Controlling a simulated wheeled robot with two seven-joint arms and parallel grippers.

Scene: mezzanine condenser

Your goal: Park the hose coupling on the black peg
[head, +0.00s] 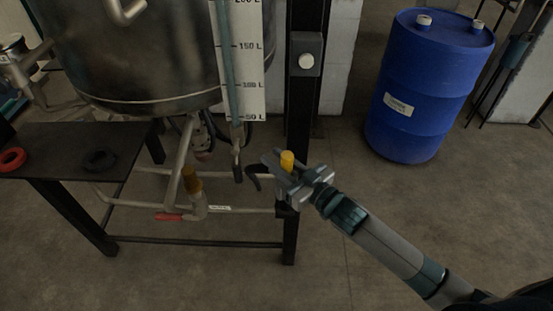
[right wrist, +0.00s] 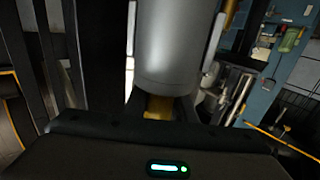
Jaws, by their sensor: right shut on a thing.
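My right gripper (head: 288,182) comes in from the lower right, beside the black upright post (head: 299,130) of the frame. It is shut on the hose coupling, whose yellow part (head: 287,160) stands up between the jaws. In the right wrist view a grey metal cylinder (right wrist: 178,45) fills the middle, with a yellow part (right wrist: 160,107) at its lower end. A curved black piece (head: 254,177) shows just left of the jaws; I cannot tell if it belongs to the coupling. I cannot make out the black peg for certain. My left gripper is not in view.
A steel tank (head: 140,55) with a level scale (head: 243,60) stands at left above pipes and a red-handled valve (head: 170,217). A black shelf (head: 60,145) holds a red ring (head: 12,160) and a black ring (head: 99,161). A blue drum (head: 425,85) stands at right; floor between is clear.

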